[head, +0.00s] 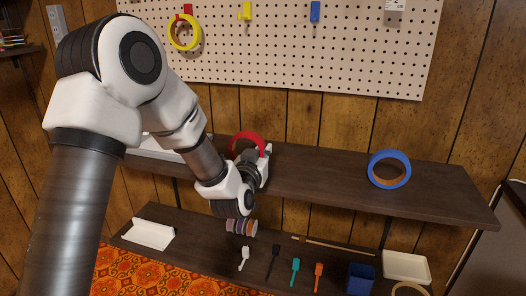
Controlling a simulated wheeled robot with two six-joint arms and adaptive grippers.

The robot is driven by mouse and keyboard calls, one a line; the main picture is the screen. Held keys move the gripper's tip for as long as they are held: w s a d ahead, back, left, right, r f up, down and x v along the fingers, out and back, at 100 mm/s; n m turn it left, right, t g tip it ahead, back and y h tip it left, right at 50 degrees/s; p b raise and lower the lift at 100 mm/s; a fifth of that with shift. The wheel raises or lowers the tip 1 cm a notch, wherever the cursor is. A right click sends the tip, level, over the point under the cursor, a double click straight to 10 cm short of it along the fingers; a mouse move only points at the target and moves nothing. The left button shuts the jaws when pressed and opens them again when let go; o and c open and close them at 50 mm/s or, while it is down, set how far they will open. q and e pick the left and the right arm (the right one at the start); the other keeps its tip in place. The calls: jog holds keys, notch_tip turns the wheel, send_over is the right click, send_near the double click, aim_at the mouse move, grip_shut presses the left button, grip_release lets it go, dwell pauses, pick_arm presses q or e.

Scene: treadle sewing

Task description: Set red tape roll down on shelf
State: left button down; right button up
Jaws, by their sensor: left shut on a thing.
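The red tape roll (247,137) is a ring standing on edge at the upper shelf (320,178), left of the middle. My left gripper (264,158) is shut on the red tape roll, at its right side. The gripper and wrist hide the roll's lower part, so I cannot tell whether it touches the shelf board. My right gripper is not in view.
A blue tape roll (389,169) stands at the shelf's right. A yellow tape roll (184,33) hangs on a red peg of the pegboard (290,45). The shelf's middle is clear. Small brushes, spools (241,227) and containers lie on the lower shelf.

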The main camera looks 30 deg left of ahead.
pick_arm(q)
jog(key=shift+f, duration=0.2)
jog(key=c, duration=1.2)
grip_release()
jog(key=v, duration=0.7)
jog(key=shift+s, duration=0.3)
